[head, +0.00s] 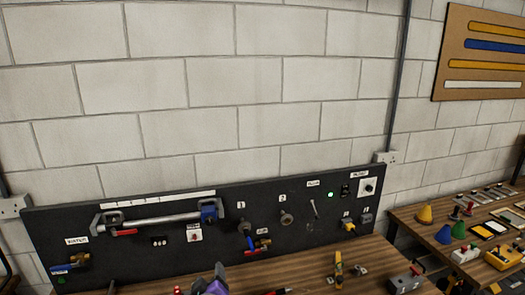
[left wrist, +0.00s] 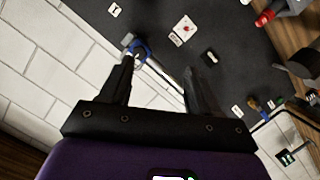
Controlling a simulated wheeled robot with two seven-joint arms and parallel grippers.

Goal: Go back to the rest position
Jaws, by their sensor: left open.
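My left gripper (head: 220,270) shows at the bottom edge of the head view, purple and grey, low in front of the black panel. In the left wrist view its two dark fingers (left wrist: 158,68) are spread apart with nothing held between them. The black panel (head: 150,250) stands on the wooden bench against the wall. On it a silver bar (head: 165,221) with a blue end clamp (head: 209,211) is mounted; the blue clamp (left wrist: 138,50) shows near one fingertip in the left wrist view, and I cannot tell the gap. My right gripper is not in view.
The wooden bench (head: 310,270) carries a yellow upright piece (head: 339,268) and a grey box (head: 405,281). A second table at right holds coloured cones (head: 424,214) and other items. A pipe (head: 398,85) runs up the block wall. The space above the panel is clear.

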